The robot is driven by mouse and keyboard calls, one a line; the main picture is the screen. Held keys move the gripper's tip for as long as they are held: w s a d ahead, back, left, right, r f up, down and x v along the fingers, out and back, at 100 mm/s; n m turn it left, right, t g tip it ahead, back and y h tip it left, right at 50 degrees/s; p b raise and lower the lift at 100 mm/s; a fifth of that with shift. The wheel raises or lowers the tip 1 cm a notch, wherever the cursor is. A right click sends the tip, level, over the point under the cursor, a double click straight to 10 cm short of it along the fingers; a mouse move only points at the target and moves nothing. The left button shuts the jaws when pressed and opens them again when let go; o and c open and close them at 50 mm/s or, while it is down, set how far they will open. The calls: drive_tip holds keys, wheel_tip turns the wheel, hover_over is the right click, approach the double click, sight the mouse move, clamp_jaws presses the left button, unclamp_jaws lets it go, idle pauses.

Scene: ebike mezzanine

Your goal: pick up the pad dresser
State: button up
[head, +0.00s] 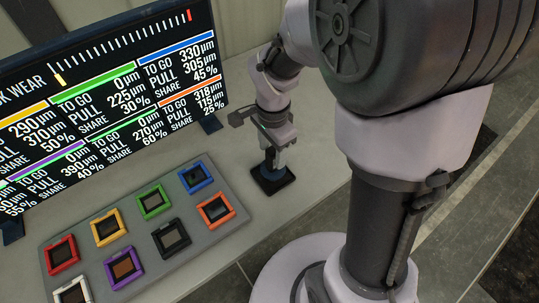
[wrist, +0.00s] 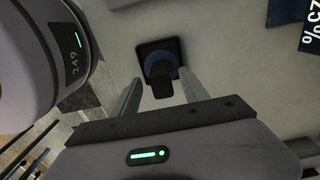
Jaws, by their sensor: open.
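What I take to be the pad dresser is a small dark block (wrist: 162,88) with a blue round part, standing on a dark square base (wrist: 145,46) in the wrist view. In the head view the same base (head: 272,184) sits on the pale bench, right of the grey pad tray. My gripper (wrist: 160,88) is open, with one finger on each side of the block. No clear contact shows. In the head view my gripper (head: 272,158) is directly above the base, and its fingers hide most of the block.
A grey tray (head: 205,222) with several coloured framed pads lies left of my gripper. A large display (head: 110,90) stands behind the tray, its foot (head: 211,124) on the bench. Bare bench (head: 315,165) shows right of the base.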

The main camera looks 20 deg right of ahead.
drive_tip(key=f, duration=0.1)
drive_tip(key=f+b, duration=0.1)
drive_tip(key=f, duration=0.2)
drive_tip(key=shift+w+d+f+b, duration=0.15)
drive_tip(key=shift+d+f+b, duration=0.1)
drive_tip(key=shift+f+b, duration=0.1)
clamp_jaws()
drive_tip(key=shift+r, duration=0.1)
drive_tip(key=shift+r, duration=0.1)
drive_tip(key=shift+r+p, duration=0.3)
wheel_tip(320, 180, up, 3)
drive_tip(key=shift+f+p, duration=0.1)
drive_tip(key=shift+p, duration=0.6)
drive_tip(key=s+r+b, duration=0.1)
drive_tip(key=s+b, duration=0.5)
drive_tip(key=s, duration=1)
drive_tip(key=shift+a+r, duration=0.2)
drive_tip(key=shift+a, duration=0.15)
